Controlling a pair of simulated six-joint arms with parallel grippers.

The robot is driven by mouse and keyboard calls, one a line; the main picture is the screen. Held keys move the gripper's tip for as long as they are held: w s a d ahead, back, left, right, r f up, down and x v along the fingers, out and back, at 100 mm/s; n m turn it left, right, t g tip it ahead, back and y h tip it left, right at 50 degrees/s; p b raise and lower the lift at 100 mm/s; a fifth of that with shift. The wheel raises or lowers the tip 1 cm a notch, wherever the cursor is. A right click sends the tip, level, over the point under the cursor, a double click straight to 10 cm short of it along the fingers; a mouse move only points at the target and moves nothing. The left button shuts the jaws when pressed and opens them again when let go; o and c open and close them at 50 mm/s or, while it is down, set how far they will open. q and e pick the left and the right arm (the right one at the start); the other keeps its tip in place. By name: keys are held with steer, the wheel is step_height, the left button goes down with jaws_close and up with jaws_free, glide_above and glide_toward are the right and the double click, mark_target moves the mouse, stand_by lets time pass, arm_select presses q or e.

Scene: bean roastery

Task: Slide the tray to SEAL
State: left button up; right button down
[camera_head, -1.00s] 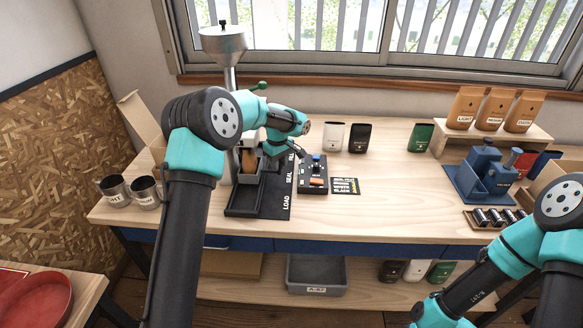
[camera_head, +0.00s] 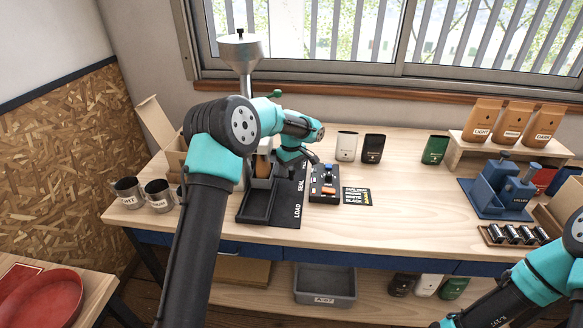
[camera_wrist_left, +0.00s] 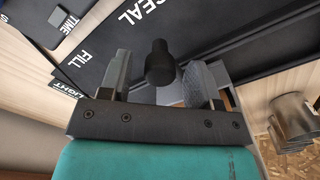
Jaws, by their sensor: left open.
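The dark tray assembly (camera_head: 258,207) sits on a black board (camera_head: 291,212) lettered LOAD, SEAL and FILL. A brown bag (camera_head: 263,167) stands upright at its back, at the foot of the steel hopper (camera_head: 240,56). My left gripper (camera_head: 290,160) is low over the board near its FILL end, partly hidden by its own wrist. In the left wrist view its two fingers (camera_wrist_left: 165,85) are open, with a dark round knob (camera_wrist_left: 160,64) between them and gaps at both sides. SEAL (camera_wrist_left: 132,14) and FILL (camera_wrist_left: 91,65) lettering shows beyond. My right gripper is out of view.
A switch box (camera_head: 325,183) and a lettered card (camera_head: 357,196) lie right of the board. Steel cups (camera_head: 158,195) stand at left. White (camera_head: 346,145) and black (camera_head: 373,148) pouches stand behind. A blue device (camera_head: 500,190) is at right.

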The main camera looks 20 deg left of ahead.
arm_select(q)
step_height(320, 180, up, 17)
steer(key=shift+r, duration=0.2)
stand_by(0.5)
stand_by(0.3)
